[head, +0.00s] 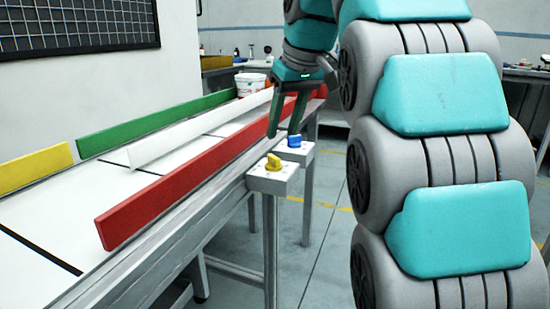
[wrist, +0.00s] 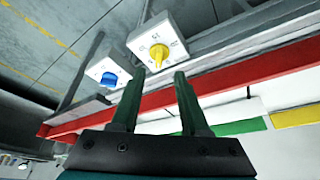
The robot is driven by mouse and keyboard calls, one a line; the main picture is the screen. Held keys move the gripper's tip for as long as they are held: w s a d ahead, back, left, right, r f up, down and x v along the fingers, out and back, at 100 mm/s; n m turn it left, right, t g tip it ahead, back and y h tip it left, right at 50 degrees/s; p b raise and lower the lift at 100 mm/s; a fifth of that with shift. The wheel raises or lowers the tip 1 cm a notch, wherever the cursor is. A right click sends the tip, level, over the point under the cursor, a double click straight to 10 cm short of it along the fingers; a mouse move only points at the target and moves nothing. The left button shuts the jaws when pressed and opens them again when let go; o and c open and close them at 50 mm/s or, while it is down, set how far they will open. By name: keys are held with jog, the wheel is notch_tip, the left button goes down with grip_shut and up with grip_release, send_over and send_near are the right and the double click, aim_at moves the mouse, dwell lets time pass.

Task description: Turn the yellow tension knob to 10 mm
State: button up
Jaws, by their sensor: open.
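The yellow tension knob (head: 273,162) sits on a light square plate (head: 272,179) fixed to the near side of the bench. In the wrist view the yellow knob (wrist: 158,54) shows with dark marks around it, too small to read surely. My gripper (head: 284,136) is open and empty, with two dark green fingers pointing down near the plates. In the wrist view my gripper (wrist: 156,76) has its fingers apart, with the yellow knob beyond and between the fingertips. The fingers appear apart from the knob. The knob's exact setting cannot be told.
A blue knob (head: 294,141) on a similar plate stands close behind the yellow one, near my fingers. A long red rail (head: 190,179) runs along the bench edge. White, green (head: 150,124) and yellow rails lie farther left. A white bucket (head: 250,84) stands at the back.

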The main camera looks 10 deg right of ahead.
aim_at(274, 157)
jog(key=b+x, duration=0.4)
jog(key=x, duration=0.1)
jog(key=shift+w+f, duration=0.15)
jog(key=shift+x, duration=1.1)
jog(key=shift+w, duration=0.15)
grip_shut()
